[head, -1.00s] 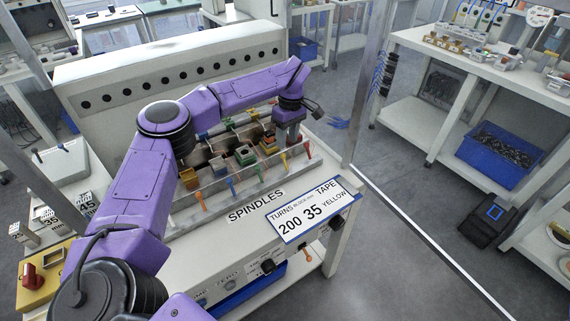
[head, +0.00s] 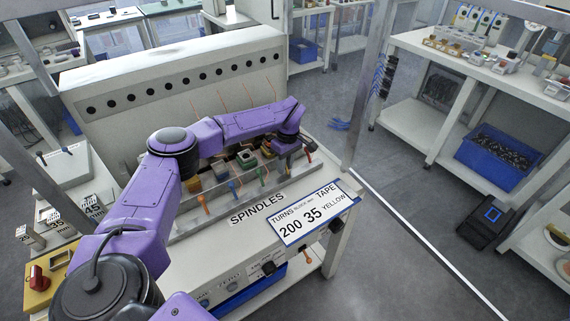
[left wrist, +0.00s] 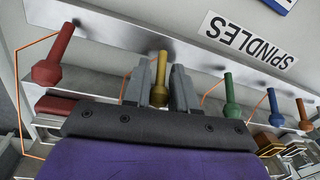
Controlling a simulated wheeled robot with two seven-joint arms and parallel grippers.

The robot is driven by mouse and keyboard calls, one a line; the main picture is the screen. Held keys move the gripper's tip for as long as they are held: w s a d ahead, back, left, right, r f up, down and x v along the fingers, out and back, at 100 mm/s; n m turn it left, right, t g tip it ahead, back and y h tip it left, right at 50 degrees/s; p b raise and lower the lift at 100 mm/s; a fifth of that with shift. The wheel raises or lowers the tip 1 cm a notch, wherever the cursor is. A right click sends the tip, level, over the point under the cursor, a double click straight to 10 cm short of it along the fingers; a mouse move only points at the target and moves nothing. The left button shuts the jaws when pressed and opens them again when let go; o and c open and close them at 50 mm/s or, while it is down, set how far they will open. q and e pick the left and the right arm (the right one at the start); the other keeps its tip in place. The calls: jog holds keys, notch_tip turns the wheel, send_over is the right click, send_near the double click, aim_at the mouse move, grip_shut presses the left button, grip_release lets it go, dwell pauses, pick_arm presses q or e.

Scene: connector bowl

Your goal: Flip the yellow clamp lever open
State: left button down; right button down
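The yellow clamp lever (left wrist: 162,66) stands between the fingers of my left gripper (left wrist: 163,84) in the left wrist view. The fingers are close on either side and partly cover its thicker end; I cannot tell whether they press on it. In the head view my left gripper (head: 287,147) is at the right end of the spindle row, and it hides most of the yellow lever. A red lever (left wrist: 54,52) is left of it in the left wrist view, and a green lever (left wrist: 230,92) is right of it. My right gripper is not in view.
A blue lever (left wrist: 273,103) and an orange lever (left wrist: 303,114) follow in the row. A white panel with holes (head: 180,80) rises behind the spindles. A sign (head: 306,213) is at the bench front. Thin orange wires (left wrist: 33,60) run near the levers.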

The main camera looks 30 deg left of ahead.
aim_at(287, 170)
pick_arm(q)
jog(key=shift+r, duration=0.1)
jog(key=y, duration=0.1)
jog(key=t+y+p, duration=0.1)
jog(key=d+y, duration=0.1)
jog(key=shift+s+d+r+t+y+p, duration=0.1)
jog(key=shift+s+r+t+y+p, duration=0.1)
jog(key=shift+r+t+y+p, duration=0.15)
jog(key=shift+s+d+t+y+p, duration=0.15)
jog(key=shift+d+t+y+p, duration=0.15)
jog(key=shift+y, duration=0.45)
jog(key=shift+s+d+f+t+y, duration=0.15)
jog(key=shift+d+t+y, duration=0.15)
jog(key=shift+y, duration=0.6)
jog(key=shift+s+d+f+t+y, duration=0.2)
jog(key=shift+d+t+y, duration=0.2)
jog(key=shift+y, duration=0.6)
jog(key=shift+s+d+f+n+t+y+b, duration=0.15)
jog(key=shift+d+t+y+b, duration=0.1)
jog(key=shift+y, duration=0.25)
jog(key=shift+d+f+n+t+y+b, duration=0.1)
jog(key=shift+n+y+b, duration=0.1)
jog(key=shift+y, duration=0.3)
jog(key=shift+s, duration=0.1)
jog(key=c, duration=1.1)
grip_release()
